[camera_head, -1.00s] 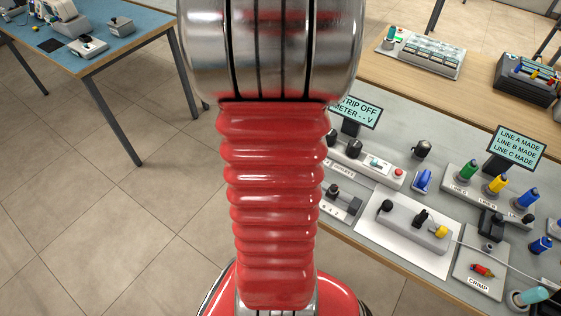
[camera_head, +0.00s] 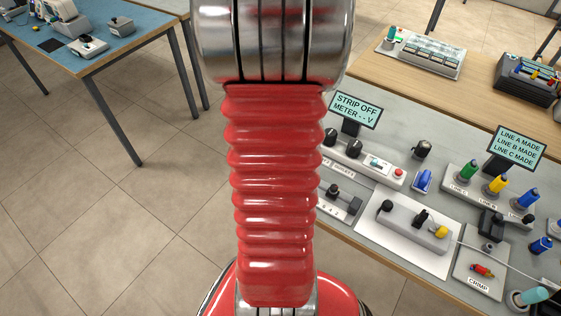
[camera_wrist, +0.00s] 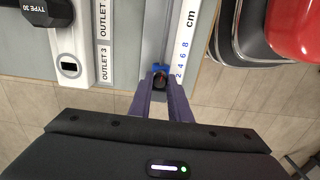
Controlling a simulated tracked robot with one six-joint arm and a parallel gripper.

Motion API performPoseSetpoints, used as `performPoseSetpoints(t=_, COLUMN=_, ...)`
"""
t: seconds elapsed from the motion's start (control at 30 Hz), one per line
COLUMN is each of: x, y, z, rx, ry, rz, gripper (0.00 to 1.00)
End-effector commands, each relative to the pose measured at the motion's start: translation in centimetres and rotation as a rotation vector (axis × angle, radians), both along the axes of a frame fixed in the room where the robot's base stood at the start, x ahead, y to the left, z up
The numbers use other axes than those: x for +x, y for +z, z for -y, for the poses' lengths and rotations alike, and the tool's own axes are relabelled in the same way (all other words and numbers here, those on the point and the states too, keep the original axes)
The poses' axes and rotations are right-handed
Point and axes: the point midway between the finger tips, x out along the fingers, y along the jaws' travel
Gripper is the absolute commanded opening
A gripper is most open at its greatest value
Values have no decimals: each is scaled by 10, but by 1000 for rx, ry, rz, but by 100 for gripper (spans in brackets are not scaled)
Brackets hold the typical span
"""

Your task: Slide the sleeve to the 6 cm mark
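In the wrist view my gripper (camera_wrist: 160,84) has its two fingers a short way apart, with a small blue piece (camera_wrist: 161,68) at their tips. The blue piece looks like the sleeve, and a dark and orange bit shows between the fingers. I cannot tell whether the fingers touch it. The blue piece is near the low-number end, around 2 to 4. The head view does not show my gripper.
A white outlet strip (camera_wrist: 72,42) and a black block labelled TYPE 30 (camera_wrist: 48,10) are to the left. Dark and red rounded bodies (camera_wrist: 285,30) fill the upper right. In the head view, a bench (camera_head: 400,150) holds plugs, switches and two display signs.

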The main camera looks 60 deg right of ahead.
Motion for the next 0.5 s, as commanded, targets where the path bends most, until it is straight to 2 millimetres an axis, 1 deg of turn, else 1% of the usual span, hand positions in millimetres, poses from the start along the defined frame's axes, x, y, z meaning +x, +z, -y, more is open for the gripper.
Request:
performPoseSetpoints(t=0.03, x=0, y=0, z=0, rx=0, ry=0, rz=0, gripper=7)
performPoseSetpoints(t=0.13, x=0, y=0, z=0, rx=0, ry=0, rz=0, gripper=1)
performPoseSetpoints(t=0.27, x=-1, y=0, z=0, rx=0, ry=-1, rz=0, gripper=1)
performPoseSetpoints(t=0.5, x=-9, y=0, z=-1, rx=1, ry=-2, rz=0, gripper=1)
